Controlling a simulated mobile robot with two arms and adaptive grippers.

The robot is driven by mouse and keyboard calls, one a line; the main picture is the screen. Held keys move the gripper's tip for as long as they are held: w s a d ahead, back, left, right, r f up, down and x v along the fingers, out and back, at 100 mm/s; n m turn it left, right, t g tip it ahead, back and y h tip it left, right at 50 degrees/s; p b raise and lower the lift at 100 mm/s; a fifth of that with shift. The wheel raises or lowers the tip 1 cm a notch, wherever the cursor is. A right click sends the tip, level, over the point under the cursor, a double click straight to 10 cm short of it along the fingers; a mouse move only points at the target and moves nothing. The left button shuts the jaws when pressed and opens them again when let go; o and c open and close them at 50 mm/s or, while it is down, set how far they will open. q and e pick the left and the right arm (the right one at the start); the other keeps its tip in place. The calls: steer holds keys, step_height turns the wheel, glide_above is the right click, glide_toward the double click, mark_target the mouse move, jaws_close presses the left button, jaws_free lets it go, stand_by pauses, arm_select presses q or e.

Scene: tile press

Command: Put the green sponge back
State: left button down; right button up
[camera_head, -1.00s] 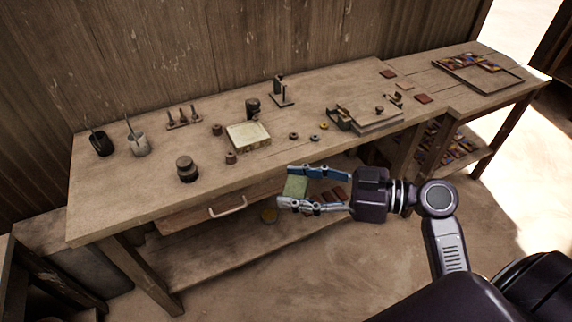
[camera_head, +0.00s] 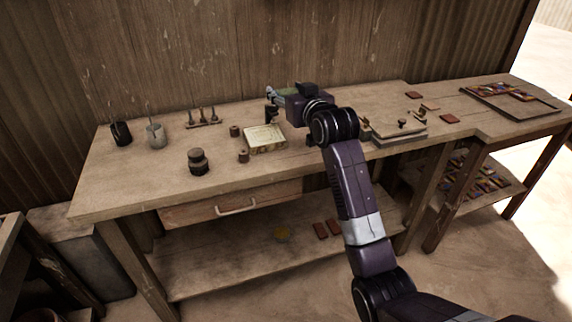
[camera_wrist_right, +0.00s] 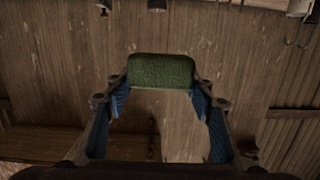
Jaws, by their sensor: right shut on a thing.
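The green sponge (camera_wrist_right: 160,71) is held between the blue-padded fingers of my right gripper (camera_wrist_right: 160,88) in the right wrist view. In the head view my right gripper (camera_head: 274,94) is over the back part of the workbench (camera_head: 130,190), in front of the plank wall. Only a small bit of green shows there, and my arm hides much of the sponge and the bench behind it. My left gripper is not in view.
A pale block (camera_head: 265,138) lies left of my forearm. A dark jar (camera_head: 198,161), two cups (camera_head: 121,133) and a small tool rack (camera_head: 203,118) stand farther left. A press-like fixture (camera_head: 398,130) and a tile tray (camera_head: 510,100) are to the right.

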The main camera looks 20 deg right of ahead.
steer(key=shift+w+r, duration=0.25)
steer(key=shift+r, duration=0.15)
step_height(320, 180, down, 20)
steer(key=shift+r, duration=0.15)
steer(key=o, duration=0.9)
steer(key=s, duration=0.4)
steer(key=s+r, duration=0.1)
steer(key=s, duration=0.7)
steer(key=shift+d+r, duration=0.2)
steer(key=shift+r, duration=0.2)
